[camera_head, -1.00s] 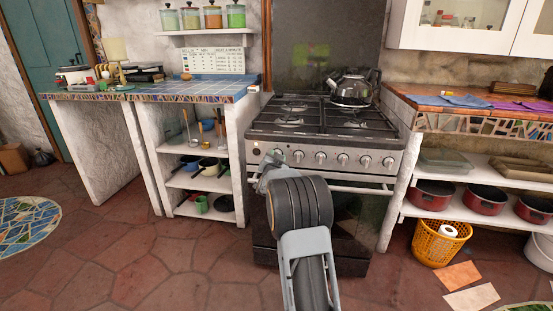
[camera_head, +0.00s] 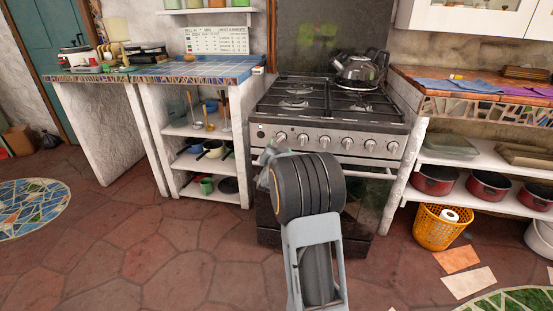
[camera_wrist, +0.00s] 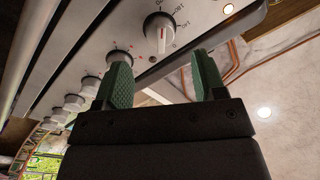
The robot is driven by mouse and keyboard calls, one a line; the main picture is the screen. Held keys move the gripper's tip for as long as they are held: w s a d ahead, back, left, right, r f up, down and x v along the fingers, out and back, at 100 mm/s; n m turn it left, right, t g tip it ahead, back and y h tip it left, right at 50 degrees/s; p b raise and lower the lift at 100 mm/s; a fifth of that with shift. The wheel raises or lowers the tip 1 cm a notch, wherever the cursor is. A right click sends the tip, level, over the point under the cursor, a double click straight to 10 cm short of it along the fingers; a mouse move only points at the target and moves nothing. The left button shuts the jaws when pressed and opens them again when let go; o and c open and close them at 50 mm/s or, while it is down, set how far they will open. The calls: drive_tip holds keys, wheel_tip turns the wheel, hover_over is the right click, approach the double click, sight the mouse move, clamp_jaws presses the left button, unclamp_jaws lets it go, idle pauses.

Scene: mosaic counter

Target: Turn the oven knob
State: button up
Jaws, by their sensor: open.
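The oven (camera_head: 330,125) has a steel front panel with a row of several round knobs (camera_head: 325,141) under the hob. In the wrist view the end knob (camera_wrist: 160,32) is large, pale and round, with a red pointer mark. It sits just beyond my gripper (camera_wrist: 163,75), in line with the gap between the two green-padded fingers, which are apart and empty. The left finger partly covers the neighbouring knob (camera_wrist: 118,57). In the head view my gripper (camera_head: 268,152) is just below the left end of the knob row, largely hidden by my arm.
A kettle (camera_head: 358,72) stands on the hob at the back right. The oven door handle (camera_head: 370,174) runs below the panel. A blue-tiled counter (camera_head: 215,70) is at the left, a mosaic counter (camera_head: 480,105) at the right. An orange basket (camera_head: 432,232) stands on the floor.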

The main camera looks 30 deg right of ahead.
drive_tip(key=p+v, duration=0.1)
drive_tip(key=v, duration=0.7)
drive_tip(key=shift+c, duration=0.2)
clamp_jaws()
idle(0.4)
idle(1.0)
